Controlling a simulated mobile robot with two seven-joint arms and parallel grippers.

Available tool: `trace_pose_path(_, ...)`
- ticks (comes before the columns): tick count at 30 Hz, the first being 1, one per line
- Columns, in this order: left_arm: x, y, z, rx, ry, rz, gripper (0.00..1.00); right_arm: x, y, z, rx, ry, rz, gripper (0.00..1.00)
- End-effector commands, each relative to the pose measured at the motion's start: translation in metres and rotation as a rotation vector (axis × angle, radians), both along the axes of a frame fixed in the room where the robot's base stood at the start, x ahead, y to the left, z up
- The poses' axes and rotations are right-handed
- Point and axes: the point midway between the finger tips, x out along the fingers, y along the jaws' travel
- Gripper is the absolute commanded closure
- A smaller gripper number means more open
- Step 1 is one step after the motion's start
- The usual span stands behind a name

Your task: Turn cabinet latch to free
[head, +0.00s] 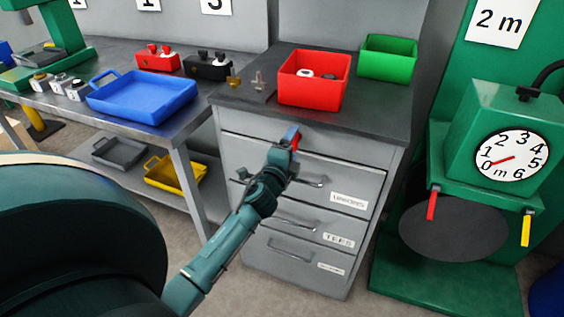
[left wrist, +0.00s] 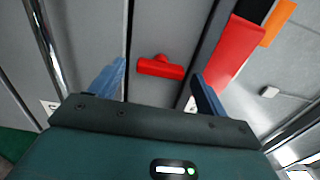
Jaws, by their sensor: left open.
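The cabinet (head: 235,150) is a grey drawer unit with a dark top and bar handles. Its latch (left wrist: 160,68) is a small red bar on a grey face, lying nearly level across the left wrist picture. My left gripper (head: 290,141) is at the cabinet's upper front in the head view. In the left wrist view, its blue fingers (left wrist: 155,90) are open, one on each side of the latch, with gaps between. I cannot tell whether they reach its depth. In the head view the gripper largely hides the latch. My right gripper is not in view.
A red strip (left wrist: 238,46) and an orange strip (left wrist: 277,22) lie right of the latch. A red bin (head: 312,92) and a green bin (head: 388,62) stand on the cabinet. A workbench with a blue tray (head: 145,100) is left; a green scale (head: 485,130) is right.

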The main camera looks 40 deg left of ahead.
Motion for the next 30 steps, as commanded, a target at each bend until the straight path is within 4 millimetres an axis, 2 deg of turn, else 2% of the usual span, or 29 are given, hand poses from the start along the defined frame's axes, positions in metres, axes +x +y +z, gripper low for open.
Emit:
trace_pose_path(9,-0.070,-0.017,-0.002,-0.001,0.003,0.000,0.24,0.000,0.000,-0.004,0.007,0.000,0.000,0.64)
trace_pose_path(15,-0.102,-0.024,-0.002,0.000,0.002,0.001,0.24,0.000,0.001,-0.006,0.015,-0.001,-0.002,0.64)
trace_pose_path(21,-0.114,-0.027,0.000,0.000,-0.001,0.001,0.24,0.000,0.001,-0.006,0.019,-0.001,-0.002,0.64)
trace_pose_path(30,-0.114,-0.027,0.001,0.001,0.000,0.000,0.24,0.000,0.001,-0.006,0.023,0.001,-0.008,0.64)
